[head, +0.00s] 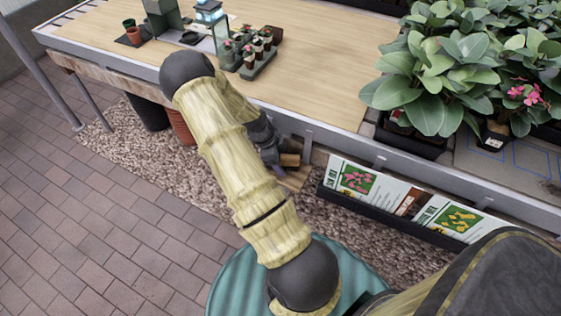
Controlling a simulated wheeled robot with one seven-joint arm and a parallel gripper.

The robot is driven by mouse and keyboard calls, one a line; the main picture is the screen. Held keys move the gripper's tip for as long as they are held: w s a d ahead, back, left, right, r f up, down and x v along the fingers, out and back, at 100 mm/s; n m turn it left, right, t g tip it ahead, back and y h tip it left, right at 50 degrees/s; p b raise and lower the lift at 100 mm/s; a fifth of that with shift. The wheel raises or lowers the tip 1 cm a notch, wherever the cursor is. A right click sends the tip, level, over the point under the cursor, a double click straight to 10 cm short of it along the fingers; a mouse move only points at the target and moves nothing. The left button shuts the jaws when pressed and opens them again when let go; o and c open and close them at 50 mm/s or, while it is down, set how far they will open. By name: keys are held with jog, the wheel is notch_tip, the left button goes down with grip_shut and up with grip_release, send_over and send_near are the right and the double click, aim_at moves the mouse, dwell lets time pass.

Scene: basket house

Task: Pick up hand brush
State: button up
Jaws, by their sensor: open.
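My arm reaches up across the middle of the head view and bends back down at the table's front edge. My gripper (270,153) is dark and partly hidden behind the arm, low beside that edge; it is open. I cannot make out a hand brush for certain. A small dark object (190,38) lies on the potting table (330,60) near the back, too small to name. Small wooden pieces (290,160) show just right of my gripper, below the edge; I cannot tell what they are.
A tray of small potted plants (250,60) and small pots (134,35) stand on the table. Large leafy plants (435,75) fill the right. A rack of seed signs (400,205) hangs along the front. Brick paving (90,220) at left is clear.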

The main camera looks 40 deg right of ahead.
jog(key=shift+c, duration=0.2)
jog(key=c, duration=1.2)
jog(key=shift+o, duration=0.2)
jog(key=shift+r, duration=0.15)
notch_tip(320, 180, up, 18)
jog(key=p, duration=0.3)
jog(key=shift+p, duration=0.3)
jog(key=shift+r, duration=0.1)
